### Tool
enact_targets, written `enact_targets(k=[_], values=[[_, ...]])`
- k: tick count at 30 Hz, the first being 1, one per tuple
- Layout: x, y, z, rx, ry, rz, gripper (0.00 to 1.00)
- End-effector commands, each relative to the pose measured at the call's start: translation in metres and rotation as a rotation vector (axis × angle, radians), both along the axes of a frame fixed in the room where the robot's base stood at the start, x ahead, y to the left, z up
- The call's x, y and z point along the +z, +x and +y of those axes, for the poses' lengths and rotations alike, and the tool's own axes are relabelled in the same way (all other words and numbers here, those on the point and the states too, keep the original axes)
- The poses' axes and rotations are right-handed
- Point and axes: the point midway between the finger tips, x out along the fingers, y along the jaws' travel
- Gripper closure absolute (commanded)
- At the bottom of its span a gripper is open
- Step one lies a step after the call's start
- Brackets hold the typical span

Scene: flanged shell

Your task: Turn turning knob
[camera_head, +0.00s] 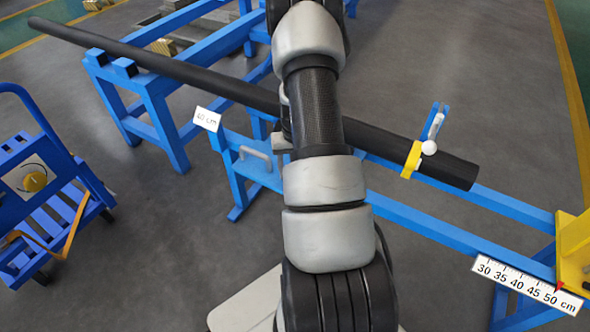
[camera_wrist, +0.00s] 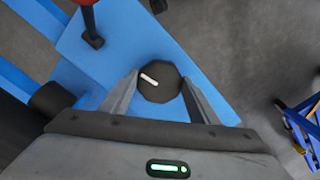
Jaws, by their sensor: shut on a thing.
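The turning knob (camera_wrist: 160,83) is a dark, round, faceted knob with a white pointer mark, set on a blue panel (camera_wrist: 128,45) in the wrist view. The white mark points toward the upper left. My gripper (camera_wrist: 158,90) has one finger on each side of the knob and is shut on it. In the head view my own arm hides the knob and my gripper.
A long black pipe (camera_head: 180,72) lies across blue stands. A yellow clamp (camera_head: 411,160) is around it near its right end. A ruler sign (camera_head: 527,285) hangs at the right. A blue cart (camera_head: 40,190) stands at the left. A red-topped lever (camera_wrist: 88,20) rises near the knob.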

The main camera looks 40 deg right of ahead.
Motion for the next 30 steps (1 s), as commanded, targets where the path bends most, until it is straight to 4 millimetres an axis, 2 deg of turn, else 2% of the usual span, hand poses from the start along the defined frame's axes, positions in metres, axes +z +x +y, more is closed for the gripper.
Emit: enact_targets(k=[12,28,29,30], values=[[0.0005,0.0006,0.0003,-0.181,-0.001,-0.001,0.68],[0.0006,0.0007,0.0004,-0.204,0.0,0.0,0.68],[0.0006,0.0006,0.0005,-0.204,0.0,0.0,0.44],[0.0006,0.0006,0.0005,-0.204,0.0,0.0,0.37]])
